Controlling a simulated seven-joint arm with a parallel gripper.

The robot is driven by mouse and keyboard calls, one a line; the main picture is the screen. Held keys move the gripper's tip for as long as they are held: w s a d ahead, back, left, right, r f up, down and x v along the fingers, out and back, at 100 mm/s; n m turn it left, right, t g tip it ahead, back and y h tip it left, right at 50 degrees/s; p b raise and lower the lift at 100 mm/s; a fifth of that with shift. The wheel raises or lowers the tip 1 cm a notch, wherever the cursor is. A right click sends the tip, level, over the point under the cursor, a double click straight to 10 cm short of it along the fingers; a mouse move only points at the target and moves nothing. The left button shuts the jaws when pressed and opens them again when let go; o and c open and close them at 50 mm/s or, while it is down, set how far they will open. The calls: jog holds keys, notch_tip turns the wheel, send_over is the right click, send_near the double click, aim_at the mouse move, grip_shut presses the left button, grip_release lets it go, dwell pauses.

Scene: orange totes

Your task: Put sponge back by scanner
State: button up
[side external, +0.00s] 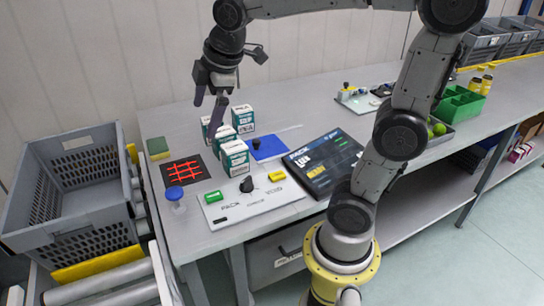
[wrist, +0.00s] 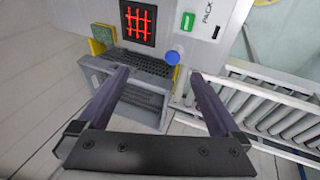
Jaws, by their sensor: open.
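The sponge (side external: 158,148), green on top with a yellow layer below, lies at the back left corner of the grey table. It also shows in the wrist view (wrist: 103,34), at upper left. A black square with a glowing red grid (side external: 185,171), which looks like the scanner, lies just right of and in front of the sponge, with a small gap between them. It shows at the top of the wrist view (wrist: 137,22). My gripper (side external: 207,112) is open and empty, raised above the table to the right of the sponge. Its two fingers stand wide apart in the wrist view (wrist: 160,76).
White-green boxes (side external: 235,158) stand behind a white board (side external: 250,203) with a green block. A blue-topped item (side external: 175,194) stands at the table's left edge. A grey crate (side external: 60,235) sits on rollers (side external: 110,285) to the left. A dark box (side external: 322,160) lies right.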

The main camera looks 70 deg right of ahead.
jog(key=s+a+f+m, duration=0.2)
jog(key=s+m, duration=0.2)
jog(key=s, duration=0.3)
jog(key=s+a+f+m+y, duration=0.1)
jog(key=s+f+m, duration=0.2)
jog(key=s+m, duration=0.2)
jog(key=s, duration=0.3)
jog(key=shift+s+a+f+t, duration=0.25)
jog(key=shift+a+f+t, duration=0.1)
jog(key=shift+a+t, duration=0.05)
